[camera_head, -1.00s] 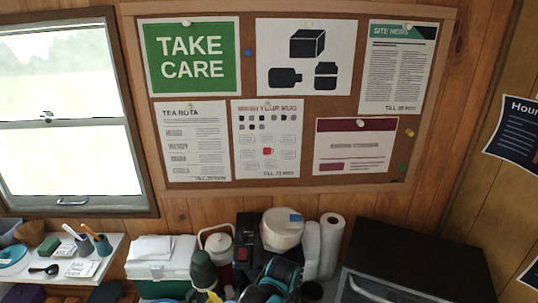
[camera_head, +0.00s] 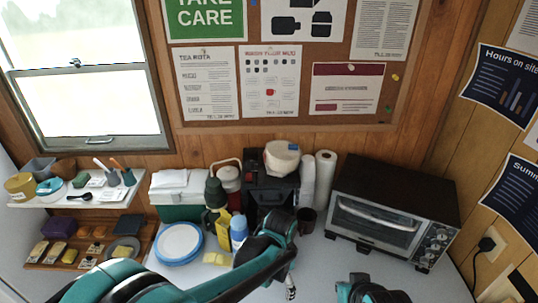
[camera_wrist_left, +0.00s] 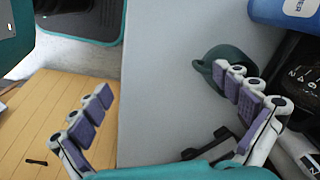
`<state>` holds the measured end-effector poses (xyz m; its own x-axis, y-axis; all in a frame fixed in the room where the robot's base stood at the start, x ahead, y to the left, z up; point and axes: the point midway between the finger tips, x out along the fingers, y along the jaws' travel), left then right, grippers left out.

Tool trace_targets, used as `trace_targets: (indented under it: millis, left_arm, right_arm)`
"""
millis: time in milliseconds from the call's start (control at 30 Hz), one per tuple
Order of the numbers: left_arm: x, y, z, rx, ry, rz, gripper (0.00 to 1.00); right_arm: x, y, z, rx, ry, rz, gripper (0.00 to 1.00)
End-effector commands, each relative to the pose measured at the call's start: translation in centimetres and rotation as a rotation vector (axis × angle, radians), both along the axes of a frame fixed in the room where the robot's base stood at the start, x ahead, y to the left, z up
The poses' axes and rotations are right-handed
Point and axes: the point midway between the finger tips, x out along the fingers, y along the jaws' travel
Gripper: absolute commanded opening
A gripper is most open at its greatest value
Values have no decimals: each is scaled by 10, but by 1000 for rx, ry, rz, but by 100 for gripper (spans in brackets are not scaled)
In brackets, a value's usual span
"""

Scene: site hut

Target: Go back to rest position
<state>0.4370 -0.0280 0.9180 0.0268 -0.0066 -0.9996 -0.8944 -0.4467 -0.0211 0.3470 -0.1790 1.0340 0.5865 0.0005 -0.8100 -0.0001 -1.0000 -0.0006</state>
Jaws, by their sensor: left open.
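My left arm comes in from the lower left of the head view, and my left gripper (camera_head: 290,287) points down over the front of the white counter. In the left wrist view the left gripper (camera_wrist_left: 163,82) is open, with its purple-padded fingers wide apart and nothing between them. A dark green mug-like thing (camera_wrist_left: 207,66) lies just behind the right-hand finger in that view; I cannot tell whether they touch. A teal and black part of my right arm shows at the bottom of the head view, but its gripper is out of the picture.
A toaster oven (camera_head: 391,210) stands on the counter at right. A blue-rimmed plate (camera_head: 179,243), a cool box (camera_head: 178,194), a blue-and-white bottle (camera_head: 239,232) and a dark mug (camera_head: 307,220) stand behind my left arm. Shelves (camera_head: 88,243) hang at left.

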Motion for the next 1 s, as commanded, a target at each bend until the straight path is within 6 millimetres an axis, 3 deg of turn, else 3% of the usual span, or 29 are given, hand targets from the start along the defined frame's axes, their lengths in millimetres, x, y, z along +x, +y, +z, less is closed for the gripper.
trace_targets:
  millis: [467,667,800,1000]
  left_arm:
    - [-6,51,47,-63,-111,232,100]
    - [-20,93,77,-120,-203,426,100]
    - [-39,133,99,-183,-301,625,100]
    - [-70,179,114,-277,-436,888,100]
  right_arm:
    - [0,0,0,0,0,0,0]
    - [0,0,0,0,0,0,0]
    - [0,0,0,0,0,0,0]
    - [0,0,0,0,0,0,0]
